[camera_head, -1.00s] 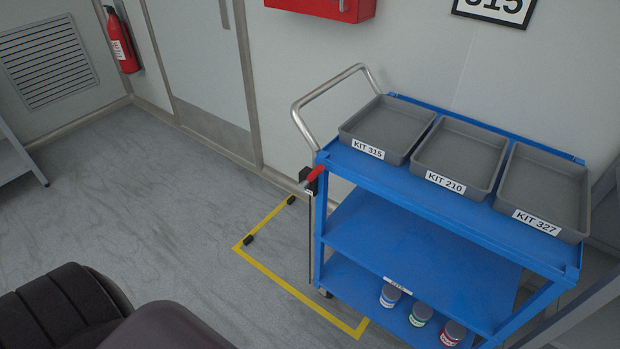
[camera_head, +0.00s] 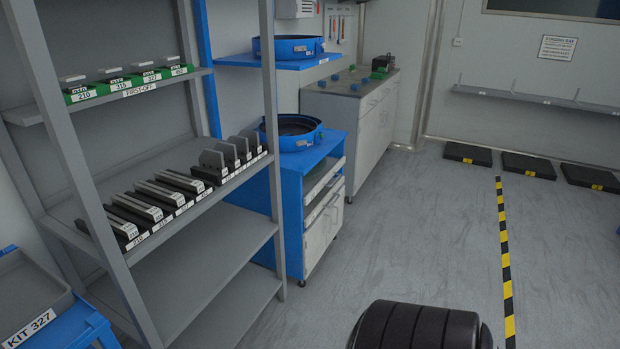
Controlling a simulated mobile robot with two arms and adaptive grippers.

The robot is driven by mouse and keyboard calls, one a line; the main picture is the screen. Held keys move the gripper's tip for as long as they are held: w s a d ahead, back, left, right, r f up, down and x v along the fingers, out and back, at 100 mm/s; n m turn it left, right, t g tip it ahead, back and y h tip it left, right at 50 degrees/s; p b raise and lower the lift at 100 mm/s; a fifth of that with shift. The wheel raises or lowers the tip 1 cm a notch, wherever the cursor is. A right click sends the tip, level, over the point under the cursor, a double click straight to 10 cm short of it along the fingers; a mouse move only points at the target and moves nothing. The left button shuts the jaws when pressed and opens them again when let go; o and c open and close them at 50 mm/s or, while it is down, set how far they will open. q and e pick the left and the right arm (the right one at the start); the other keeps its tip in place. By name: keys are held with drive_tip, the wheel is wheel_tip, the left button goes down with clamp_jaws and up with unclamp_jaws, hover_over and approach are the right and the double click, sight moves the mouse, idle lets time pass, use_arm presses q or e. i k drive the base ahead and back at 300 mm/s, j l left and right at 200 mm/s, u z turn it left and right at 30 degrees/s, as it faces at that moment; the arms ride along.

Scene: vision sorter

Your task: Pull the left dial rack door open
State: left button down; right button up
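No dial rack door that I can identify shows in the current head view. An open grey shelf rack (camera_head: 225,237) stands on the left; its front has no door. Neither of my grippers is in view. A dark rounded part at the bottom edge appears to be my own body.
A KIT 327 tray (camera_head: 33,325) sits on a blue cart at lower left. Beyond the rack are a blue cabinet (camera_head: 292,190) with round blue bowls and a grey workbench (camera_head: 350,95). Floor (camera_head: 420,230) is clear to the right, with a striped line (camera_head: 504,255) and black mats (camera_head: 528,165).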

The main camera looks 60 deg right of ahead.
sight(314, 238)
drive_tip(key=z, duration=2.05)
drive_tip(key=i+l+u, duration=0.15)
drive_tip(key=u, duration=0.3)
drive_tip(key=i+l+u, duration=0.2)
drive_tip(key=u, duration=0.2)
